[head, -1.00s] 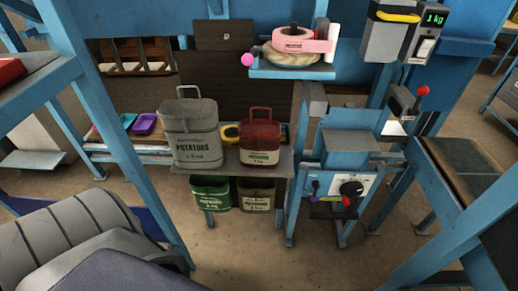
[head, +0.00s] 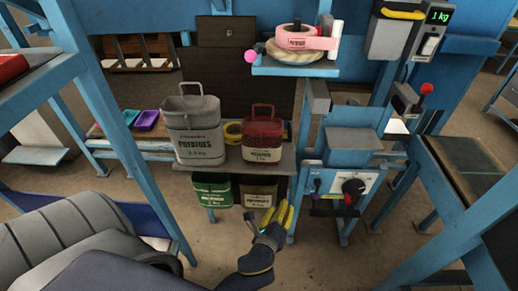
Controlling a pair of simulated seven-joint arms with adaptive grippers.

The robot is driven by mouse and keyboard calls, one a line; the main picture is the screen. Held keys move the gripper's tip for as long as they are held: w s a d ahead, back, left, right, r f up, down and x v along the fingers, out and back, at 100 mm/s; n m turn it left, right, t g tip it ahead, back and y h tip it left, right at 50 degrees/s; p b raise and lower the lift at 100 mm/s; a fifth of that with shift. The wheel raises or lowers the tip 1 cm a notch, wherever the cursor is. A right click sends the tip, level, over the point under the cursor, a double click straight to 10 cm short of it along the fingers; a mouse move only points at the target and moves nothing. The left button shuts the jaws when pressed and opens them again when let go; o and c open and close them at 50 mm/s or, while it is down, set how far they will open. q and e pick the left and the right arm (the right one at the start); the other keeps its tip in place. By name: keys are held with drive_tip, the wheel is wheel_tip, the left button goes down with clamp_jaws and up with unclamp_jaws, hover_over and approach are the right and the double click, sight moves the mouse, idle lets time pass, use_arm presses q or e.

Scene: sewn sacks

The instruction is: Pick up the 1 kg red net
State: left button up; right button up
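The red net (head: 262,133) is a dark red sack with a loop handle and a pale printed label. It stands upright on the right part of the small grey shelf (head: 233,166), right of a larger grey potato sack (head: 194,131). My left gripper (head: 269,212), with yellow fingers, is below and in front of the shelf, apart from the red net. Its fingers look spread, with nothing between them. My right gripper is not in view.
Under the shelf are a green sack (head: 212,190) and a brown sack (head: 259,194). A yellow roll (head: 232,133) sits behind the red net. A blue machine with levers (head: 345,187) stands close on the right. A ledge with pink tape (head: 303,43) is above.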

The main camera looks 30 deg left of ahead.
sight(261, 139)
use_arm(q)
drive_tip(key=s+a+r+m+t+y, duration=0.1)
drive_tip(key=s+a+r+m+y, duration=0.2)
drive_tip(key=r, duration=0.5)
drive_tip(key=s+a+r+m+y, duration=0.15)
drive_tip(key=a+r+m, duration=0.25)
drive_tip(key=r, duration=0.4)
drive_tip(key=shift+m+y, duration=0.25)
drive_tip(key=shift+m, duration=0.05)
drive_tip(key=x, duration=1.8)
drive_tip(key=shift+w, duration=0.25)
clamp_jaws()
